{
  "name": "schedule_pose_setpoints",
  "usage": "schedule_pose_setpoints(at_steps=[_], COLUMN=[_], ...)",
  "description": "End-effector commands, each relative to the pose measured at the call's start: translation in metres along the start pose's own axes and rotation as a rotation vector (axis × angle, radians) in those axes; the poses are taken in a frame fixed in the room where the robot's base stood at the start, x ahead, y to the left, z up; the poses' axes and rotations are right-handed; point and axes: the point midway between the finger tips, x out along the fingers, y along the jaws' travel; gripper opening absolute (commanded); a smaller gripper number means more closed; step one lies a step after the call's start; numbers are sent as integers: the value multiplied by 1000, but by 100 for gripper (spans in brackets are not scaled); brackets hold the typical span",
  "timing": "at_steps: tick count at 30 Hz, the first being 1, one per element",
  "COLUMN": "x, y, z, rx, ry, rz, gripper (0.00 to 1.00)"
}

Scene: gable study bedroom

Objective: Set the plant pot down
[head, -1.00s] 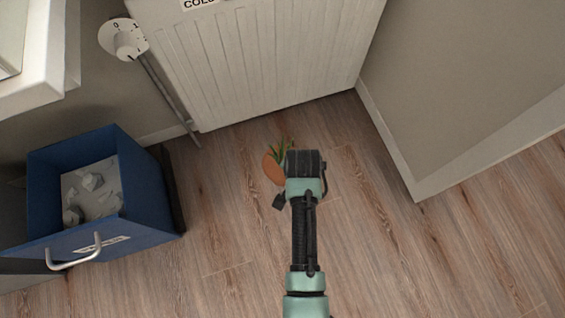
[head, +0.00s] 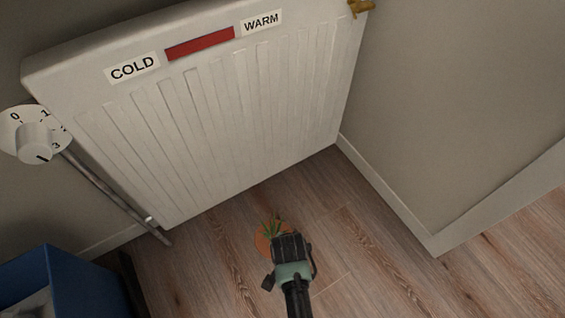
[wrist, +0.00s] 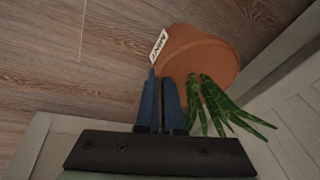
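The plant pot (head: 263,241) is orange terracotta with spiky green leaves. In the head view it is low in the middle, over the wooden floor in front of the radiator, partly hidden behind my gripper (head: 279,238). In the wrist view the pot (wrist: 204,58) is just past the fingertips, looks tilted, and has a white "MINT" label (wrist: 158,46) at its edge. My gripper's two blue fingers (wrist: 161,80) are nearly together, shut on the pot's near edge. The contact itself is hard to see. I cannot tell whether the pot's base touches the floor.
A white radiator (head: 215,120) with COLD and WARM labels stands behind the pot. A dial (head: 36,140) and a pipe are at its left. A blue bin-like box (head: 60,285) is at lower left. A wall (head: 440,110) is at right. The floor (head: 360,260) around the pot is clear.

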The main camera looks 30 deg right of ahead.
Motion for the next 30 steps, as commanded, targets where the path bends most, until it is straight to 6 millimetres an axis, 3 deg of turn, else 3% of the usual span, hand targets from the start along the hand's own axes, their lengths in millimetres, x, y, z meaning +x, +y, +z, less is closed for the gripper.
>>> schedule_pose_setpoints(at_steps=[1,6,13,19,30], x=[13,38,50,74,77], y=[1,4,6,10,11], z=[2,8,11,17,18], rx=[1,0,0,0,-1], ry=[3,3,3,3,3], rz=[-3,-4,-4,-4,-5], gripper=[0,0,0,0,0])
